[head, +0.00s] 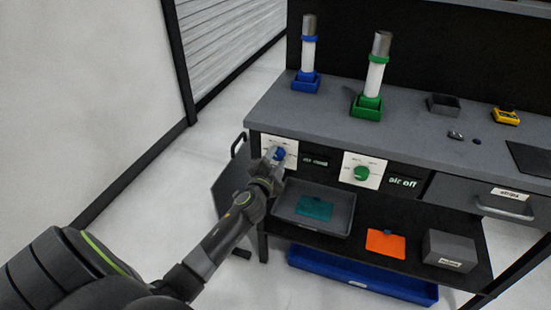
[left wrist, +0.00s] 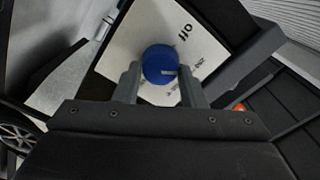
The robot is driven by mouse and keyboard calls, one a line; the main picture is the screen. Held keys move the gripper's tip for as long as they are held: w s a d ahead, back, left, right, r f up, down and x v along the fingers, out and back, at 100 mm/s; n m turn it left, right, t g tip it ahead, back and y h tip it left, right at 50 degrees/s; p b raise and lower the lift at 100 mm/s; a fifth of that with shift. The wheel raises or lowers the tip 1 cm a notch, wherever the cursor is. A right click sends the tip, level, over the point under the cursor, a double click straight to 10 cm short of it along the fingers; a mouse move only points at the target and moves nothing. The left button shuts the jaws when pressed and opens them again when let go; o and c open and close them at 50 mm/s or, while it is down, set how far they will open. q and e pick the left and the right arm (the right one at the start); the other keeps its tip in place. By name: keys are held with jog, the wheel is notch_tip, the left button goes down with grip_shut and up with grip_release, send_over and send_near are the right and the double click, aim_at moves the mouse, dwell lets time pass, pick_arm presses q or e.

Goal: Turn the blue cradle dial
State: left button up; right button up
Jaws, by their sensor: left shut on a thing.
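The blue cradle dial (head: 279,154) sits on a white plate (head: 267,146) on the front of the workbench, at its left end. My left gripper (head: 274,161) is at the dial and shut on it. In the left wrist view the blue dial (left wrist: 159,64) lies between the two fingers of my left gripper (left wrist: 159,82), with a light mark on its face. The white plate (left wrist: 130,48) behind it carries the word "off" and shows tilted. My right gripper is not in view.
A green dial (head: 361,173) on its own plate is to the right, beside a label reading "air off". Above, a blue cradle (head: 305,83) and a green cradle (head: 367,107) hold upright white tubes. A grey tray (head: 312,225) and an orange piece (head: 386,244) are on the shelf below.

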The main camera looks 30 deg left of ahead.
pick_arm(q)
jog(key=m+p, duration=0.1)
jog(key=m, duration=0.4)
jog(key=shift+f+m, duration=0.1)
jog(key=shift+m, duration=1)
jog(key=m, duration=0.2)
jog(key=shift+f+m+p, duration=0.15)
jog(key=shift+m+p, duration=0.15)
jog(key=shift+p, duration=0.1)
jog(key=shift+m, duration=1.1)
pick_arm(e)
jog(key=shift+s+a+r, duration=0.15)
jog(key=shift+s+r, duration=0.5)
pick_arm(q)
jog(key=shift+f+m, duration=0.1)
jog(key=shift+m, duration=0.2)
jog(key=o, duration=1)
jog(key=shift+s, duration=0.1)
